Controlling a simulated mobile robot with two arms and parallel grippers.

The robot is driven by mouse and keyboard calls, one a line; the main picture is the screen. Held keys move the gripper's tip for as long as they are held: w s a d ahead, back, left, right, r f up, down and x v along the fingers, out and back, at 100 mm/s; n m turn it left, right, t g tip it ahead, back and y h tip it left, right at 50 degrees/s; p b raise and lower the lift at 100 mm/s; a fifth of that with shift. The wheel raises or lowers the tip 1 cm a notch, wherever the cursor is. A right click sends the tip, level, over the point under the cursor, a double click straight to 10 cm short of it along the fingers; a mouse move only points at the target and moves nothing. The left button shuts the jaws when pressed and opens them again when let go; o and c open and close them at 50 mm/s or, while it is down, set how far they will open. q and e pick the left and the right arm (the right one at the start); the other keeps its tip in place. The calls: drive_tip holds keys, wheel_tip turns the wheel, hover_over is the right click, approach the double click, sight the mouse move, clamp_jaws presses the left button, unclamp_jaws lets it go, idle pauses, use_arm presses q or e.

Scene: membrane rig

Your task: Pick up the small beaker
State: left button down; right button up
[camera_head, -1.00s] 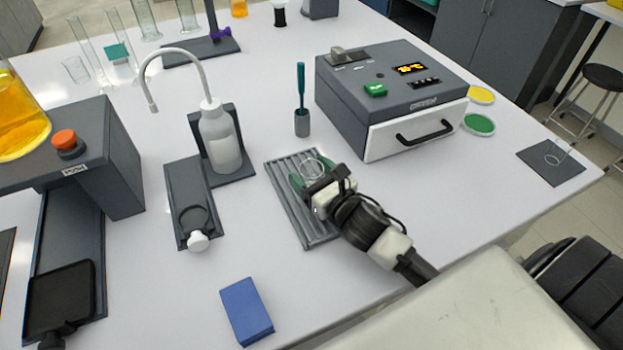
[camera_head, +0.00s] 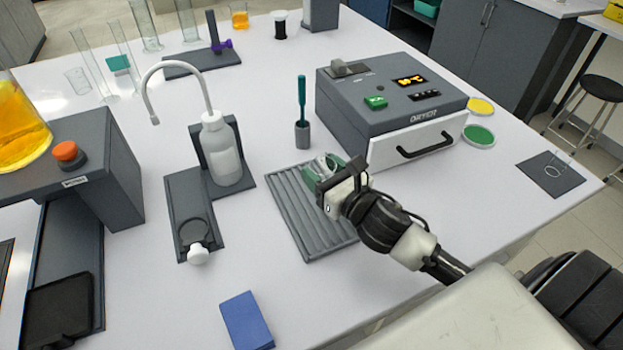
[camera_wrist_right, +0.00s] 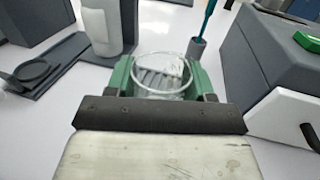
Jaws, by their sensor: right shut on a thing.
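The small beaker is clear glass. In the right wrist view the beaker (camera_wrist_right: 160,75) sits between the two green fingers of my right gripper (camera_wrist_right: 160,82), its round rim facing the camera. In the head view the right gripper (camera_head: 327,168) is shut on the beaker (camera_head: 322,162) over the far right part of the grey ribbed rack (camera_head: 300,225). The gripper partly hides the beaker there. I cannot tell how high it is above the rack. My left gripper is not in view.
The dryer (camera_head: 390,95) stands close behind and right of the gripper. A wash bottle (camera_head: 220,150) on a stand is to the left, and a green-handled tool in a holder (camera_head: 302,132) is behind. A blue block (camera_head: 246,320) lies in front. Bare table lies between block and rack.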

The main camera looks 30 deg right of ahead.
drive_tip(key=s+d+r, duration=0.5)
drive_tip(key=s+d, duration=0.1)
drive_tip(key=s, duration=0.1)
drive_tip(key=shift+r+b, duration=0.35)
drive_tip(key=shift+s+d, duration=0.1)
